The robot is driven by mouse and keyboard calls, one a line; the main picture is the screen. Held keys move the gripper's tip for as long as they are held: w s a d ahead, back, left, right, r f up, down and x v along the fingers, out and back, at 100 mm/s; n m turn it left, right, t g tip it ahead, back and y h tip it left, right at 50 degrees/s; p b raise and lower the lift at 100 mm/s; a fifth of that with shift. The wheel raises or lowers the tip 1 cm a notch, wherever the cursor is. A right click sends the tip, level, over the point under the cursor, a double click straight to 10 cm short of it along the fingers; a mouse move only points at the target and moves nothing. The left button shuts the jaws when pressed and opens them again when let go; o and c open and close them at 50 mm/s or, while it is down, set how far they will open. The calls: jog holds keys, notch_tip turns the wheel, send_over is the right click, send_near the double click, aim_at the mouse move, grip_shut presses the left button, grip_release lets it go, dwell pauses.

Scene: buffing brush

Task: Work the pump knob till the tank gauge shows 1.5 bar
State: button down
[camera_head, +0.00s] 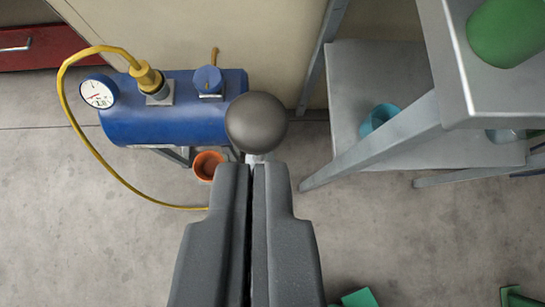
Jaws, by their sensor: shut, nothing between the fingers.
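The blue tank (160,122) lies on a stand at the upper left. Its round white gauge (98,92) faces me at the tank's left end; the dial is too small to read the needle with certainty. A dark grey ball knob (256,121), which looks like the pump knob, shows just beyond my fingertips on a short light stem. It covers part of the tank's right end. My gripper (253,170) is shut and empty, with its tips close below the ball. I cannot tell whether they touch the stem.
A yellow hose (84,147) loops from a yellow fitting (147,78) on the tank to the floor. An orange pot (207,165) stands below the tank. A grey metal shelf (359,85) at the right holds a teal cup (378,119). A red drawer (40,48) is at the upper left.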

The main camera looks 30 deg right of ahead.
jog(key=shift+f, duration=0.15)
jog(key=shift+f, duration=0.1)
jog(key=b, duration=0.2)
send_over(259, 105)
jog(key=s, duration=0.3)
jog(key=f, duration=0.6)
jog(key=shift+a+f, duration=0.4)
jog(key=shift+w+f+b, duration=0.2)
jog(key=shift+f+b, duration=0.15)
jog(key=shift+f, duration=1.7)
